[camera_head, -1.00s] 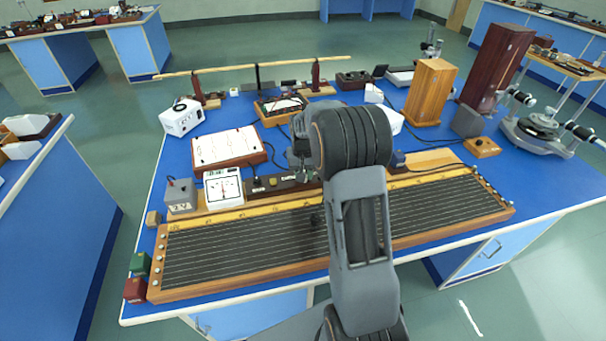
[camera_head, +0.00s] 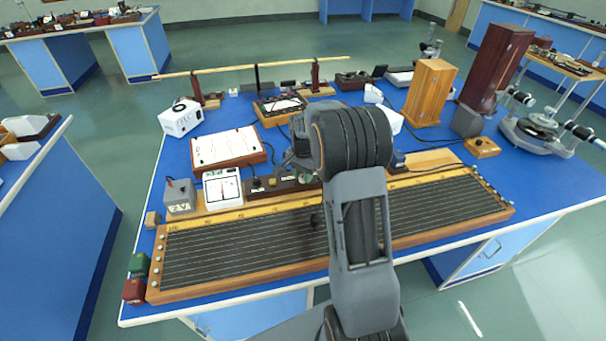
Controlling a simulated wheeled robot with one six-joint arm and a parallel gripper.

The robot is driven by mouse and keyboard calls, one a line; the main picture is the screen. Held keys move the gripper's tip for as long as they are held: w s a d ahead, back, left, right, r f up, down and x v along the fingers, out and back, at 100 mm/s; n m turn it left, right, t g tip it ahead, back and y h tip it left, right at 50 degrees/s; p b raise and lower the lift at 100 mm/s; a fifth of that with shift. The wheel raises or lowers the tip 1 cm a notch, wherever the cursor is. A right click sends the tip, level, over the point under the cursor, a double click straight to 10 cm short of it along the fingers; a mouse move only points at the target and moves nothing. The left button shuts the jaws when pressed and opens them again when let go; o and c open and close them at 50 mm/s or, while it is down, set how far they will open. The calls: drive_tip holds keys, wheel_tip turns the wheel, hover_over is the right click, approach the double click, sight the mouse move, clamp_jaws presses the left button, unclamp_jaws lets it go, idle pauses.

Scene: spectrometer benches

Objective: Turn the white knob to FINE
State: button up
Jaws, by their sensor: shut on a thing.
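A long dark control box (camera_head: 288,184) with black knobs and small pale labels lies behind the wire board, beside a white meter (camera_head: 222,188). The labels are too small to read. My gripper (camera_head: 303,160) is partly in view, low over the right part of this box. Its fingertips are hidden behind my arm. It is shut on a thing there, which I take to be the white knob. The knob itself is hidden, so its setting cannot be seen.
The long wire board (camera_head: 250,245) fills the bench front. A grey 2 V box (camera_head: 180,197) stands left of the meter. A white-topped box (camera_head: 227,148) lies behind. A wooden case (camera_head: 430,92) and a taller dark red case (camera_head: 495,68) stand at the back right.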

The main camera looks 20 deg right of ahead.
idle(0.4)
drive_tip(key=o, duration=0.9)
wheel_tip(320, 180, up, 14)
drive_tip(key=shift+f, duration=0.1)
idle(0.7)
